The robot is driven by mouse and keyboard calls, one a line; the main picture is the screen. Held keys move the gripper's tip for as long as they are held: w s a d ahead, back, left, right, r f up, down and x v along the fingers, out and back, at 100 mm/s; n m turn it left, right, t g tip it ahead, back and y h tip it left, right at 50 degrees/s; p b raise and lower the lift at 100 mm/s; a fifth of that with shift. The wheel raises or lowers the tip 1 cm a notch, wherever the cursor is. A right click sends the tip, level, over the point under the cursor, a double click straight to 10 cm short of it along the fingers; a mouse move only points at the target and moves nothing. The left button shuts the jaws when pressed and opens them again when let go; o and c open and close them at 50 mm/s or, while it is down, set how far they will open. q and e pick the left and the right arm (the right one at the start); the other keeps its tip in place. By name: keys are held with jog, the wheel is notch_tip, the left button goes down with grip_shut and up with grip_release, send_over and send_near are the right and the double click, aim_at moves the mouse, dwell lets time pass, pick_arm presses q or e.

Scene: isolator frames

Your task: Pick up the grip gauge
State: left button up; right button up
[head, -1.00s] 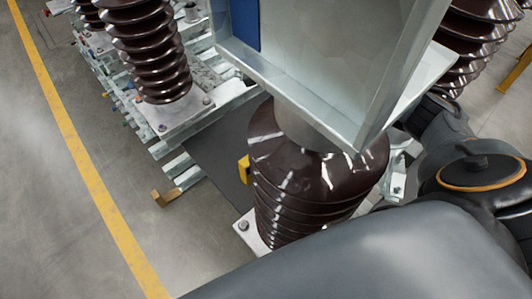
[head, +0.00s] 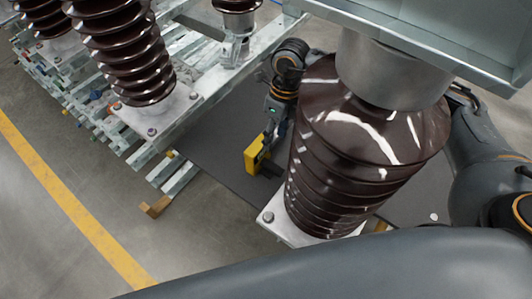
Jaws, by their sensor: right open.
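The grip gauge appears to be the yellow block (head: 254,156) with a dark part on its right side. It stands on the dark grey mat (head: 215,140), just left of the large brown ribbed insulator (head: 345,150). My right gripper (head: 272,138) points down from above, beside the top right of the yellow block. It is open, and its fingertips are small and partly hidden by the insulator. I cannot tell whether they touch the block. My left gripper is not in view.
More brown insulators (head: 120,50) stand on a pale metal frame (head: 150,125) at the upper left. The concrete floor (head: 60,240) with a yellow line (head: 75,210) is free at the left.

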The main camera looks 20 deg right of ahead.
send_over(268, 162)
jog(key=d, duration=0.1)
notch_tip(268, 162, down, 5)
jog(key=shift+w+f+p, duration=0.2)
jog(key=shift+f+p, duration=0.2)
jog(key=shift+p, duration=0.05)
jog(key=shift+s+f, duration=0.1)
jog(key=shift+f, duration=0.2)
jog(key=f+p, duration=0.1)
jog(key=f, duration=0.2)
jog(key=shift+s+a+f+p, duration=0.1)
jog(key=shift+a+f+p, duration=0.2)
jog(key=shift+a+p, duration=0.1)
jog(key=shift+f, duration=0.45)
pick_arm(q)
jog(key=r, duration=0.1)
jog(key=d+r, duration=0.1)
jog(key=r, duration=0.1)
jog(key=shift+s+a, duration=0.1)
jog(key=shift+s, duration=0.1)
pick_arm(e)
jog(key=shift+r, duration=0.1)
grip_shut()
